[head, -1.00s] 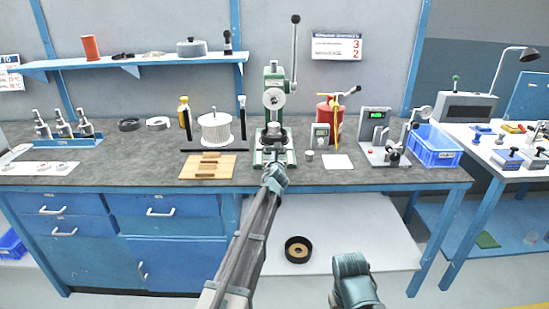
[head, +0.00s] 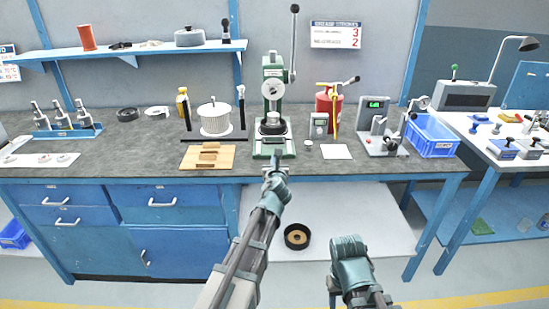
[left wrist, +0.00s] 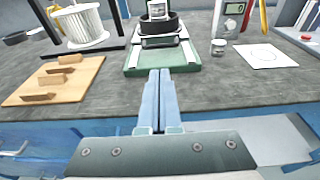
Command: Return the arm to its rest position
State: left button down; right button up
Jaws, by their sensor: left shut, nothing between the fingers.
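My left gripper (head: 278,156) is in front of the green press (head: 273,100), at the bench's front edge. In the left wrist view its two blue fingers (left wrist: 160,88) lie together, shut and empty. My left arm reaches up from the bottom middle of the head view. A part of my right arm (head: 352,262) shows at the bottom, right of the middle; its fingers are not visible.
A wooden board (head: 208,163) lies left of the press, and a white sheet (head: 336,152) lies right of it. A blue crate (head: 432,143) stands at the right end of the bench (head: 130,163). A dark ring (head: 297,237) lies on the lower shelf (head: 345,215).

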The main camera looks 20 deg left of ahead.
pick_arm(q)
jog(key=shift+s+f, duration=0.1)
jog(key=s+d+f+n+g, duration=0.3)
jog(key=s+f+n+g, duration=0.1)
jog(key=s+f+n, duration=0.3)
jog(key=s+d+f+n+g, duration=0.3)
jog(key=s+f+n+g, duration=0.15)
jog(key=s+n, duration=0.45)
jog(key=s+d+f+n+g+h, duration=0.1)
jog(key=s+d+f+n+g, duration=0.2)
jog(key=s, duration=0.4)
jog(key=s+d+f+n+g+h, duration=0.1)
jog(key=s+d+n+g, duration=0.1)
jog(key=s+d+n, duration=0.35)
jog(key=s+d+f+n+g+h, duration=0.1)
jog(key=s+f+n+g, duration=0.1)
jog(key=s+n, duration=0.45)
notch_tip(320, 180, up, 18)
jog(key=m+p, duration=0.2)
jog(key=p, duration=1.6)
jog(key=shift+s, duration=0.3)
jog(key=shift+d, duration=0.1)
